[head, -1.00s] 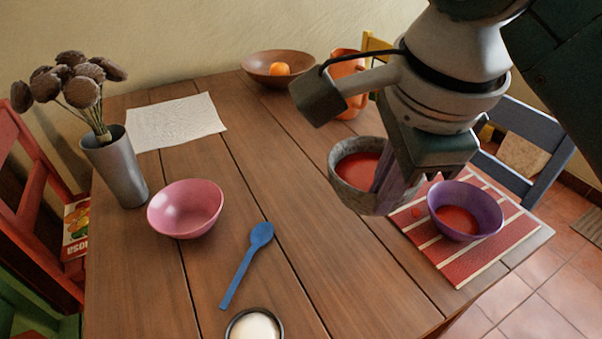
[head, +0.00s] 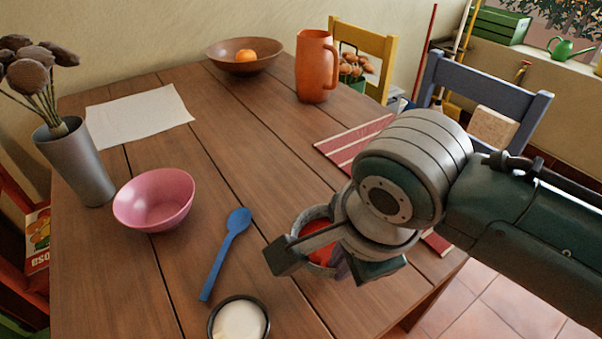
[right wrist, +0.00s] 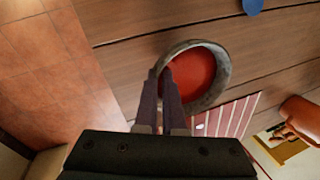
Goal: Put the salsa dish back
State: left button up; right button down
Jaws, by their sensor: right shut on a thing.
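The salsa dish (head: 322,256) is a grey stone-like bowl with red salsa in it. It is partly hidden behind my right gripper in the head view. My right gripper (head: 342,264) is shut on the dish's rim. In the right wrist view the two fingers (right wrist: 168,80) pinch the rim of the dish (right wrist: 205,72), and the salsa surface shows. The dish is over the right part of the table; I cannot tell whether it touches the wood. My left gripper is not in view.
A small dark-rimmed bowl of white stuff (head: 239,320), a blue spoon (head: 222,252) and a pink bowl (head: 154,200) lie left of the dish. A red striped mat (head: 345,146) is partly behind my arm. An orange jug (head: 316,68) and a wooden bowl (head: 245,58) stand at the back.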

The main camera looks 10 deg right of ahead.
jog(key=shift+f+b, duration=0.65)
jog(key=shift+f, duration=1.15)
jog(key=shift+f, duration=0.15)
jog(key=c, duration=1)
grip_release()
